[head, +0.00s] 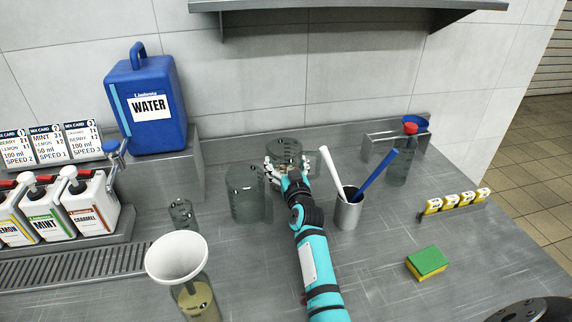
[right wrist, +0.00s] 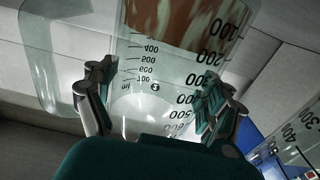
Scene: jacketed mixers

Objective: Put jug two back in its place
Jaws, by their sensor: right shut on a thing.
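Jug two (head: 284,147) is a clear measuring jug at the back of the counter, near the wall. My right gripper (head: 288,172) reaches it from the front and is shut on it. In the right wrist view, jug two (right wrist: 155,65) stands between the fingers, with black scale marks and a small circled sign that looks like a 2. Whether its base touches the counter is hidden. A second clear jug (head: 247,193) stands just left of my right gripper. My left gripper is not in view.
A holder (head: 347,212) with a white and a blue stick stands right of my arm. A white funnel (head: 177,258) tops a vessel with yellowish liquid at front left. The blue water canister (head: 148,125) is back left. A sponge (head: 427,262) lies on the open right counter.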

